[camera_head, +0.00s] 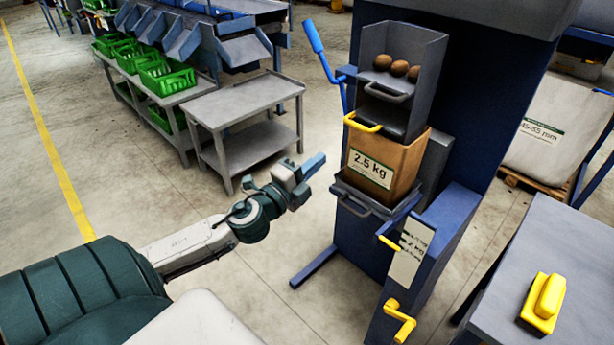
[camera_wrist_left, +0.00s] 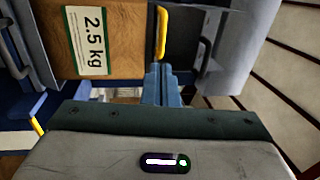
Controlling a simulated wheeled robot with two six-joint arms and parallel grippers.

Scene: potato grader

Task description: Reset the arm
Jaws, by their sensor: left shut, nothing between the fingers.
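My left arm comes in from the left in the head view. Its gripper (camera_head: 308,168) is shut and empty, held in the air to the left of the grader. In the left wrist view the blue fingers (camera_wrist_left: 161,84) are together, with nothing between them. Beyond them that view shows a brown bag labelled 2.5 kg (camera_wrist_left: 128,40) and a yellow handle (camera_wrist_left: 162,30), both apart from the fingers as far as I can tell. My right gripper is not in view.
The grader (camera_head: 352,235) holds the paper bag (camera_head: 411,165) under a grey hopper (camera_head: 432,55) with a few potatoes (camera_head: 399,68). A yellow crank (camera_head: 400,322) sticks out low. A grey table (camera_head: 575,240) carries a yellow-handled tool (camera_head: 545,298). A grey cart (camera_head: 245,100) stands behind. Open floor lies left.

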